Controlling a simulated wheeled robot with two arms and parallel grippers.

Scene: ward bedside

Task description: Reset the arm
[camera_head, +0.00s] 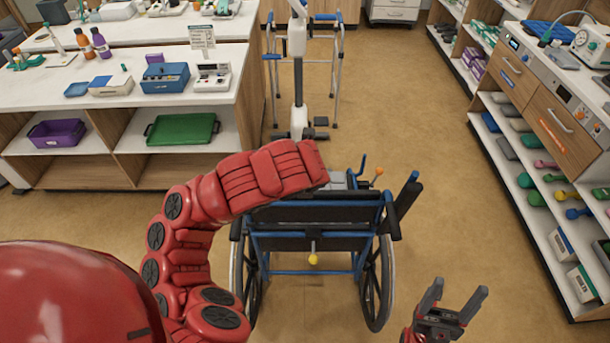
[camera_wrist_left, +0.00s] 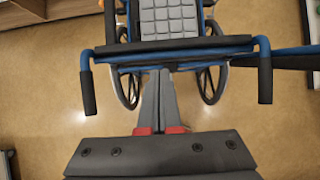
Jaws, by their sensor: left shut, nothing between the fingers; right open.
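My left arm (camera_head: 255,180) reaches from the left across the picture in the head view, bent, its forearm over the wheelchair. Its gripper is hidden there. In the left wrist view my left gripper (camera_wrist_left: 158,85) is shut and empty, with its fingers pointing toward the wheelchair's backrest (camera_wrist_left: 185,45). I cannot tell whether they touch it. My right gripper (camera_head: 459,290) is open and empty at the lower right, over the floor and to the right of the wheelchair (camera_head: 315,214).
The blue-framed wheelchair stands just ahead, its back toward me. A counter (camera_head: 110,98) with bottles and boxes is at the left. A shelf unit (camera_head: 500,115) with drawers lines the right. A walking frame (camera_head: 338,60) stands beyond. Open floor (camera_head: 430,140) lies between the wheelchair and the shelves.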

